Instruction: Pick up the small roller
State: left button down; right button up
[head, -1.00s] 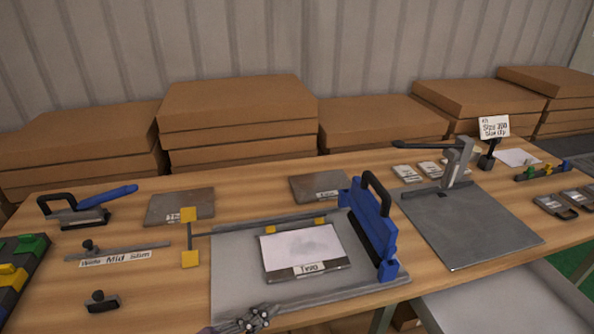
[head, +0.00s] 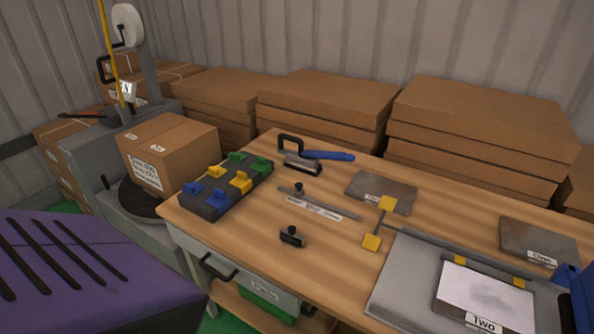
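I cannot tell for certain which tool is the small roller. A small dark block with a black knob (head: 292,237) lies on the wooden table near its front edge. Behind it, a tool with a black loop handle, a grey body and a blue grip (head: 302,162) lies near the back of the table. Between them is a thin grey bar with a knob and a white label (head: 318,205). Nothing touches these tools. Neither of my grippers shows in the head view now.
A dark tray with green, yellow and blue pieces (head: 228,188) sits at the table's left end. A grey plate with a framed sheet (head: 400,290) is at the right. Cardboard boxes (head: 325,95) stand behind. A purple slotted surface (head: 90,270) fills the lower left.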

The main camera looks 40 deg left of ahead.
aim_at(290, 236)
jog(key=j+u, duration=0.1)
jog(key=u, duration=0.3)
jog(key=i+u, duration=0.15)
jog(key=u, duration=0.65)
jog(key=z, duration=1.2)
jog(key=j+u, duration=0.1)
jog(key=u, duration=1.1)
